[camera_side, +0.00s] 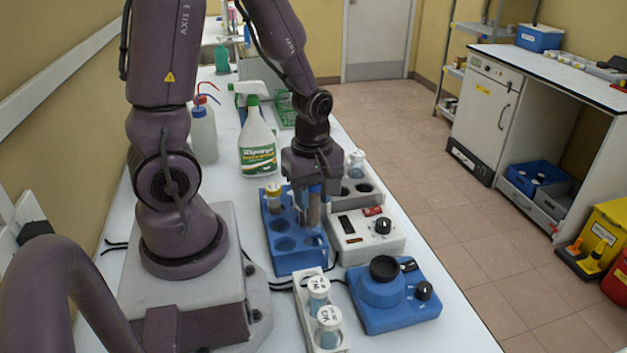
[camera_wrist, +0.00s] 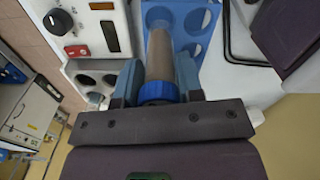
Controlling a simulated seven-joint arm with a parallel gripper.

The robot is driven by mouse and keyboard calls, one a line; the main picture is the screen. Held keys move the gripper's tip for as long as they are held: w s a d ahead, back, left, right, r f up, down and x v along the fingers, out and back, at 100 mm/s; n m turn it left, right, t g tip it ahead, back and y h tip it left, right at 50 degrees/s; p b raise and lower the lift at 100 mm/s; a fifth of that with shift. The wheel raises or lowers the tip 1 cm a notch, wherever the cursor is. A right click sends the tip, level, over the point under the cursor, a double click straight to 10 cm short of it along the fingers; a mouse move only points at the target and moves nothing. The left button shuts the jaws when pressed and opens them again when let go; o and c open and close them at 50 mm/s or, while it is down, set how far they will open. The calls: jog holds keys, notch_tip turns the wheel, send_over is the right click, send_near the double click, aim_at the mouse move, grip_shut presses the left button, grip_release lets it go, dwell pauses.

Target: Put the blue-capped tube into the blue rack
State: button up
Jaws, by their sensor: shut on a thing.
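The blue-capped tube, with a brown body (camera_side: 313,210), is upright between the fingers of my gripper (camera_side: 312,188) in the side view. In the wrist view, my gripper (camera_wrist: 158,88) is shut on it near its blue cap (camera_wrist: 158,91), and its brown body (camera_wrist: 159,52) points at the blue rack (camera_wrist: 181,40). The blue rack (camera_side: 289,263) stands on the bench directly below my gripper. The tube's lower end is over or within a hole on the rack's right side; I cannot tell how deep. Several other holes are empty.
A yellow-capped tube (camera_side: 273,196) stands in the rack's far left. A white device (camera_side: 370,243) with a knob is close on the right. A blue device (camera_side: 392,301) and a white holder (camera_side: 305,285) with two tubes are in front. A spray bottle (camera_side: 257,143) stands behind.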

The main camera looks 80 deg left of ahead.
aim_at(313, 224)
jog(key=shift+f, duration=3.7)
jog(key=o, duration=1)
jog(key=shift+r, duration=0.1)
